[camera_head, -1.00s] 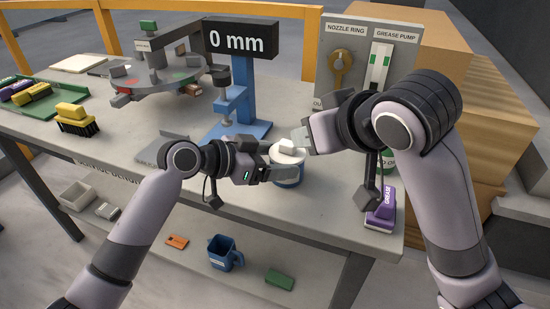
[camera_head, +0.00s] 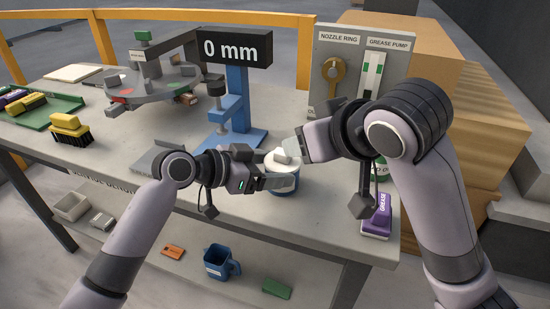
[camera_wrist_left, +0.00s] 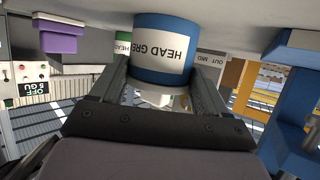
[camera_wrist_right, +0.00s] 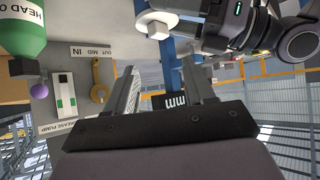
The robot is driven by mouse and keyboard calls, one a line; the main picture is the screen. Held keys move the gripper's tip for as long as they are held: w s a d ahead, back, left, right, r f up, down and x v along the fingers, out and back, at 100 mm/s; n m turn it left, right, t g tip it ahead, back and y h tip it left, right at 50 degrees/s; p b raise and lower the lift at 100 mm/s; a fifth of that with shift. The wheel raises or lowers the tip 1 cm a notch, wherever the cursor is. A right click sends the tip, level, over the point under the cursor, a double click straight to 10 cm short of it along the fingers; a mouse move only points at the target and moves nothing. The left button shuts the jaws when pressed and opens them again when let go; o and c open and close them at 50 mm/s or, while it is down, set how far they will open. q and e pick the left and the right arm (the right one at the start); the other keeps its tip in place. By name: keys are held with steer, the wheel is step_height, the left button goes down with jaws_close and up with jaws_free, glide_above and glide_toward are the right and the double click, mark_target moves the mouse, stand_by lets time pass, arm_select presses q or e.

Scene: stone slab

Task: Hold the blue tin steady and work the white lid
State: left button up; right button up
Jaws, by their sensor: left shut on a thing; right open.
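The blue tin (camera_head: 284,190) stands on the stone slab, with the white lid (camera_head: 279,167) on top. My left gripper (camera_head: 280,181) is shut around the tin's side. In the left wrist view the tin (camera_wrist_left: 146,64) appears upside down between the two fingers, its label reading "HEAD GRE", with the white lid (camera_wrist_left: 158,96) below it. My right gripper (camera_head: 296,151) is open beside the lid's raised knob, coming from the right. In the right wrist view its jaws are empty, and the lid (camera_wrist_right: 157,22) lies beyond the fingertips; exact contact cannot be told.
A blue stand (camera_head: 236,110) with a "0 mm" display is just behind the tin. A grey panel (camera_head: 322,88) with a nozzle ring and grease pump stands at back right. A purple grease block (camera_head: 377,218) lies right of the tin.

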steer(key=w+a+n+g, duration=0.2)
steer(key=n, duration=0.1)
steer(key=n+g, duration=0.5)
glide_toward(283, 157)
steer(key=shift+h, duration=0.3)
steer(key=x, duration=0.5)
steer(key=w+x, duration=0.1)
steer(key=x, duration=0.2)
steer(key=shift+w+a+f, duration=0.1)
steer(key=shift+w+a, duration=0.05)
steer(key=shift+a, duration=0.25)
jaws_close()
